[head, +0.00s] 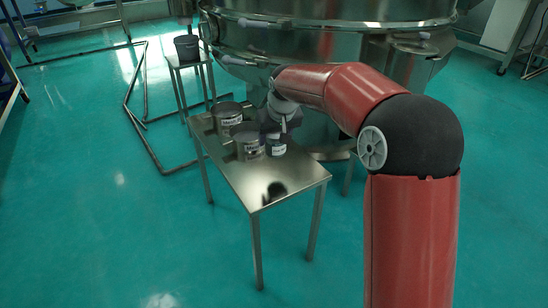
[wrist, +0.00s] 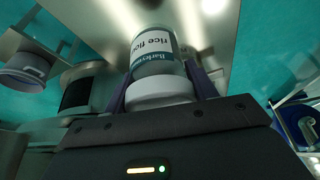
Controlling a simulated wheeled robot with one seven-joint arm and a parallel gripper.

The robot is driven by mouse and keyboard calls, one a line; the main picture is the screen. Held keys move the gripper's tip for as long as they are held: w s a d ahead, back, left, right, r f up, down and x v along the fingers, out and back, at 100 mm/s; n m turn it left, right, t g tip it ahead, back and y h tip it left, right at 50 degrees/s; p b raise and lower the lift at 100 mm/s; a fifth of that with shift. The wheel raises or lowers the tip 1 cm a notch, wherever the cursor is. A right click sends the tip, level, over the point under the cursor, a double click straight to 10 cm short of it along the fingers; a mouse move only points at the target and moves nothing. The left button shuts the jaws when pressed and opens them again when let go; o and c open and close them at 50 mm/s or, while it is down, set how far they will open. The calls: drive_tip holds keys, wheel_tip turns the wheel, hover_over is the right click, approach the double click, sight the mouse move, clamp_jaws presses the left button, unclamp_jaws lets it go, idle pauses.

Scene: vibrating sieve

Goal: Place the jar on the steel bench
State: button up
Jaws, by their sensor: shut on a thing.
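The jar (head: 276,148) has a rice flour label and a white lid. In the wrist view the jar (wrist: 154,52) sits between my gripper's two fingers, which close on it around the lid. My gripper (head: 275,133) is over the steel bench (head: 262,178), near its back half, with the jar below it. In the head view the jar looks upright. I cannot tell whether its base touches the bench top or hangs just above it.
Two labelled steel containers stand on the bench: one (head: 228,120) at the back and one (head: 249,148) just left of the jar. The bench's front half is clear. The large steel sieve (head: 330,45) rises behind. A dark bucket (head: 187,48) stands on a small table (head: 188,63).

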drive_tip(key=shift+f, duration=3.5)
drive_tip(key=shift+f+b, duration=0.15)
drive_tip(key=shift+b, duration=0.25)
drive_tip(key=o, duration=1)
drive_tip(key=shift+o, duration=0.2)
